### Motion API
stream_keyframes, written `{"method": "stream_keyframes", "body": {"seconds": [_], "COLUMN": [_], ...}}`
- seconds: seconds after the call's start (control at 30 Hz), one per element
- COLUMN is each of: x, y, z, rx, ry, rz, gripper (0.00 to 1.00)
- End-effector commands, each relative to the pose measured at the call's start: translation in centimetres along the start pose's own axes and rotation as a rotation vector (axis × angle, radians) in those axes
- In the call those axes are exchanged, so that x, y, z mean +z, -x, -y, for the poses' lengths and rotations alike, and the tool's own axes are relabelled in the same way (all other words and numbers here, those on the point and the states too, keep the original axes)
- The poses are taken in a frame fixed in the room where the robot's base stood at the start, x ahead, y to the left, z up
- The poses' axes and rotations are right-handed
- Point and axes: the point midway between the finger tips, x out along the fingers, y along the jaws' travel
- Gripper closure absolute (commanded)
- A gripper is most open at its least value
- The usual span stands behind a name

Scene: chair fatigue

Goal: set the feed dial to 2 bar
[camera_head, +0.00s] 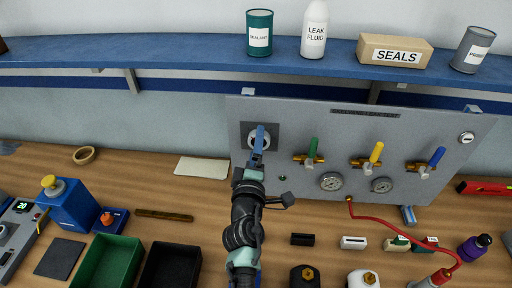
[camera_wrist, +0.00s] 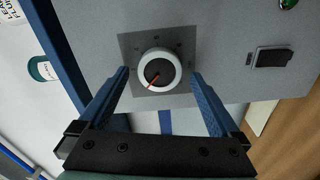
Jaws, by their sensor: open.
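The feed dial (camera_wrist: 159,72) is a round knob with a white rim, a dark centre and a red pointer, set on a dark square plate (camera_wrist: 130,45) on the grey panel. In the wrist view the red pointer slants toward the lower left; the scale marks are too small to read. In the head view the dial (camera_head: 259,138) is partly hidden by my gripper. My gripper (camera_wrist: 160,75) is open, its two blue fingers standing on either side of the dial with gaps between. I cannot tell whether the fingertips reach the knob's depth.
The grey panel (camera_head: 300,185) also carries green, yellow and blue valve handles and two gauges (camera_head: 331,181). A blue shelf (camera_head: 190,50) with cans runs above. A red hose (camera_head: 400,222) loops at the right. Bins (camera_head: 106,262) stand at the lower left.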

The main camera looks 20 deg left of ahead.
Motion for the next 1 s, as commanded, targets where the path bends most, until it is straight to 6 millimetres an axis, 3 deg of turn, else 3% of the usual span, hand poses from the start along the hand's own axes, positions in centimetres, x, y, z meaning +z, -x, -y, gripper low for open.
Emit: {"method": "stream_keyframes", "body": {"seconds": [0.27,0.8,1.0], "x": [0.0,-0.1,-0.1], "y": [0.9,9.9,12.2], "z": [0.0,-0.2,0.0], "rx": [-0.001,-0.002,-0.001], "ry": [0.000,-0.002,-0.002], "rz": [0.000,0.000,-0.001], "gripper": [0.01,0.01,0.01]}}
